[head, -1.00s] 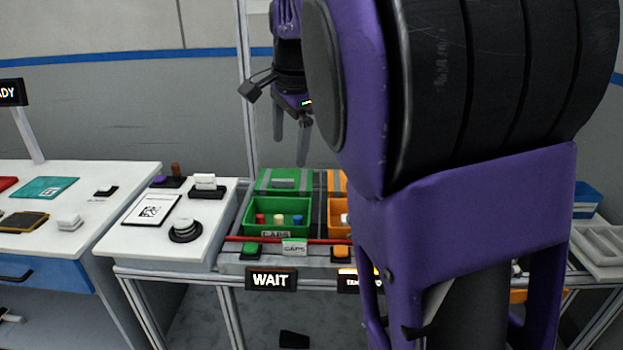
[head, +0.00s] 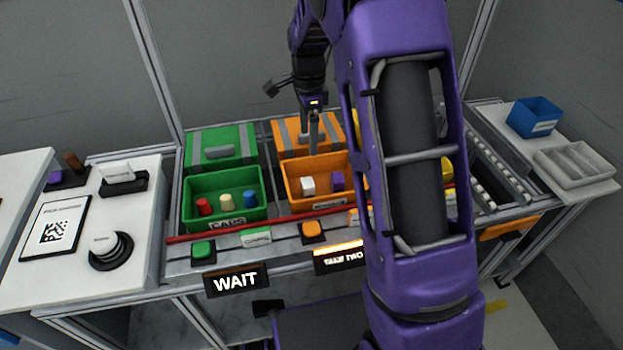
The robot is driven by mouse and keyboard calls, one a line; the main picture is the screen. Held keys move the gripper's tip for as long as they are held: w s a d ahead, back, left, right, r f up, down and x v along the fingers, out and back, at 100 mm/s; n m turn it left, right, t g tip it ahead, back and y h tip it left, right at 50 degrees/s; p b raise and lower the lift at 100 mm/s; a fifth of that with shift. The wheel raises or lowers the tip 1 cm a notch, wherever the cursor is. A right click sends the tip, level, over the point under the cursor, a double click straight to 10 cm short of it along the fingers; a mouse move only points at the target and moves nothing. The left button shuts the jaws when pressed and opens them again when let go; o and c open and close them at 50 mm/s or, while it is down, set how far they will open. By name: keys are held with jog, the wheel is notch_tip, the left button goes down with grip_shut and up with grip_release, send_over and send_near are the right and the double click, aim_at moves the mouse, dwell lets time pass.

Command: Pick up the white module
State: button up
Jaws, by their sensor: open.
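The white module (head: 308,185) is a small white block in the open orange bin (head: 303,207), on its left side. A purple module (head: 338,181) lies to its right in the same bin. My gripper (head: 314,148) points down over the back of the orange bin, above and slightly behind the white module. Its fingers are open with nothing between them, and they look apart from the module. My purple arm hides the area right of the orange bin.
A green bin (head: 222,218) with red, cream and blue caps stands left of the orange bin. A red bar (head: 235,231) runs along the bins' front. Green (head: 203,250) and orange (head: 312,231) buttons sit before it. A blue bin (head: 534,118) stands at right.

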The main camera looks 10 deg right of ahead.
send_near(308, 182)
notch_tip(308, 182, down, 5)
jog(key=shift+d+f+b, duration=0.15)
jog(key=shift+f+b, duration=0.05)
jog(key=shift+b, duration=0.15)
jog(key=shift+a+f, duration=0.2)
jog(key=shift+f, duration=2.45)
jog(key=shift+r, duration=0.1)
grip_shut()
